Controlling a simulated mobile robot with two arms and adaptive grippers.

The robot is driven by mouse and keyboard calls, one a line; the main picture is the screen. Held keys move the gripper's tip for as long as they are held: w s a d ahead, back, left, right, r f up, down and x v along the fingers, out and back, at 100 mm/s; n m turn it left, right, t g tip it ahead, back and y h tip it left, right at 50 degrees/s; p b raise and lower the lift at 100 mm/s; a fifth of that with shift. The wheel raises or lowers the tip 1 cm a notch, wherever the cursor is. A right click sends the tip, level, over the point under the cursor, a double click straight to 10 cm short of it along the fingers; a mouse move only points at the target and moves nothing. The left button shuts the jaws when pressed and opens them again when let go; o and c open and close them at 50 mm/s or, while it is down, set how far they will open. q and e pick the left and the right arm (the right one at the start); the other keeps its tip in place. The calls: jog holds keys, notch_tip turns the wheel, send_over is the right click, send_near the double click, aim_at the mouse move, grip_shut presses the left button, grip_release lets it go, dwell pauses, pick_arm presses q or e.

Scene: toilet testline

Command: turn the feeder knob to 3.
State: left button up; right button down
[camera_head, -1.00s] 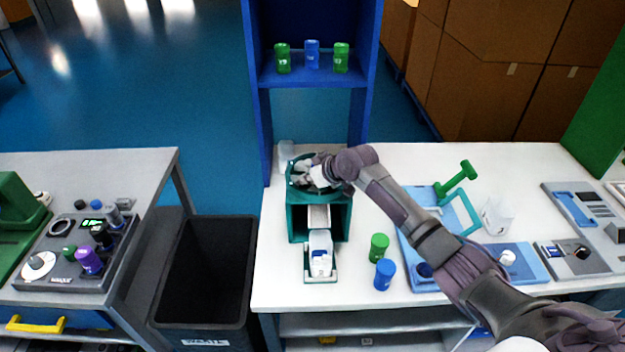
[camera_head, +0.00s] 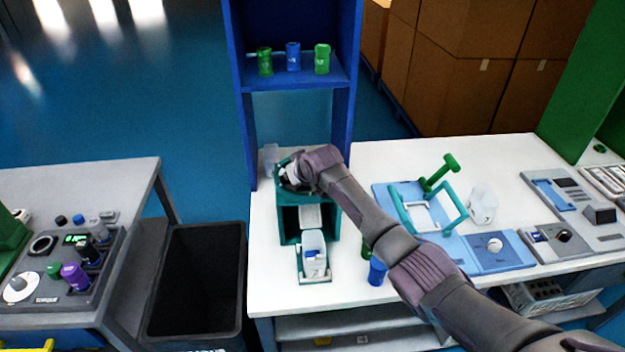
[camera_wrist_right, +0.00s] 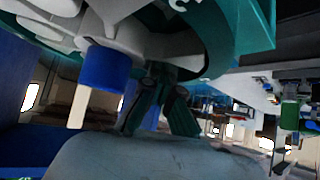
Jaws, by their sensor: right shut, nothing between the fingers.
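A teal feeder (camera_head: 290,222) stands at the left side of the white table, with a round bowl on top. A white container with a blue label (camera_head: 314,256) sits in its front tray. My right gripper (camera_head: 291,177) is over the bowl, shut and empty; in the right wrist view its dark fingers (camera_wrist_right: 163,108) are close to the teal bowl wall (camera_wrist_right: 225,50) and pale pieces. I cannot tell whether they touch. A blue-capped piece (camera_wrist_right: 105,68) is beside them. No numbered knob is readable; the knob's setting cannot be told. My left gripper is out of view.
A blue cylinder (camera_head: 377,271) stands by my right forearm, with a green one mostly hidden behind it. To the right are a blue fixture (camera_head: 382,195) and a panel with a black knob (camera_head: 563,236). A black bin (camera_head: 198,285) stands left of the table.

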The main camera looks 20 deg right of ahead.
jog(key=shift+w+m+h, duration=0.35)
jog(key=shift+m+h, duration=0.25)
jog(key=shift+m, duration=0.2)
jog(key=m+h, duration=0.1)
jog(key=w+m+h+b, duration=0.1)
jog(key=shift+a+f+m, duration=0.1)
jog(key=shift+a+m, duration=0.1)
jog(key=shift+m, duration=0.1)
jog(key=shift+w+d+m+h+b, duration=0.2)
jog(key=shift+m+h+b, duration=0.1)
jog(key=shift+h+b, duration=0.1)
jog(key=shift+w+d+b, duration=0.2)
jog(key=shift+w+b, duration=0.2)
jog(key=shift+b, duration=0.1)
jog(key=shift+w, duration=0.15)
